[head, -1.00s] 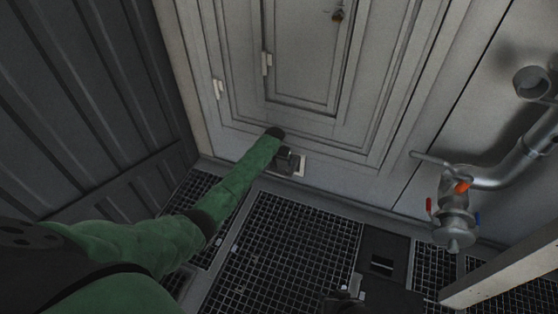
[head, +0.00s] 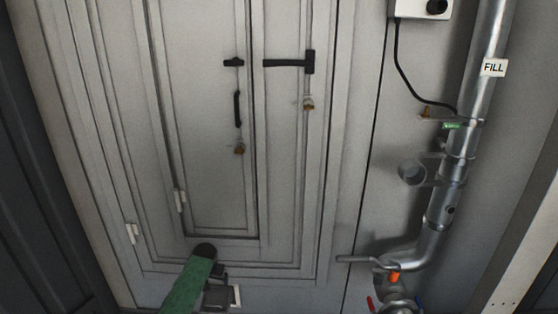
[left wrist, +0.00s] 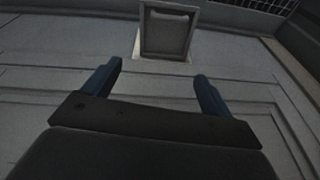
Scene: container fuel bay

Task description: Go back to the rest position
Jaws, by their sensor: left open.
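My left arm comes in at the bottom of the head view, in green, and ends in the left gripper (head: 217,297), low in front of the grey door panel (head: 215,120). In the left wrist view the left gripper (left wrist: 158,88) shows two blue fingers spread apart, with nothing between them. A small grey flap or box in a pale frame (left wrist: 168,30) is on the wall just beyond the fingertips, apart from them. It shows partly behind the gripper in the head view (head: 236,296). My right gripper is in neither view.
To the right stands a metal pipe with a FILL label (head: 493,68), with a lever (head: 355,259) sticking out left and an orange-marked valve (head: 393,277) below. A dark corrugated wall (head: 40,200) is at the left.

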